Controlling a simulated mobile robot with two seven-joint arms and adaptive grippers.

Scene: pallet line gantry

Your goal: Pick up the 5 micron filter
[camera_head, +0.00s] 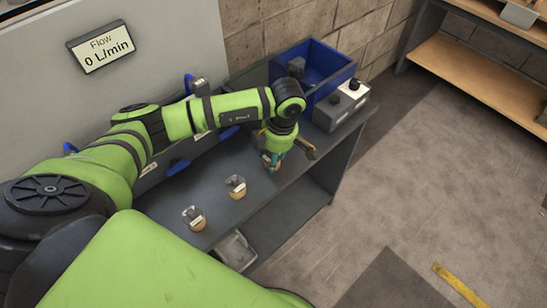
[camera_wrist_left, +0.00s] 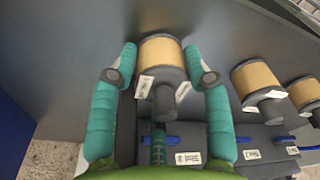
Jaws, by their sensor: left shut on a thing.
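My left gripper (camera_head: 271,161) is over the dark bench and shut on a filter. In the left wrist view the two teal fingers (camera_wrist_left: 163,62) are on either side of this filter (camera_wrist_left: 160,50), a tan-banded cylinder with a grey cap and stem and small white labels. Two similar filters stand on the bench: one nearer (camera_head: 236,187), also in the wrist view (camera_wrist_left: 257,80), and one farther left (camera_head: 194,217), also in the wrist view (camera_wrist_left: 303,92). The label text is too small to read, so I cannot tell which is 5 micron. My right gripper is out of view.
The bench (camera_head: 215,206) stands against a grey panel with a flow display (camera_head: 101,47) reading 0 L/min. A blue bin (camera_head: 327,66) and grey boxes (camera_head: 335,110) sit at its far end. A lower shelf holds a grey tray (camera_head: 236,251). The floor right of the bench is open.

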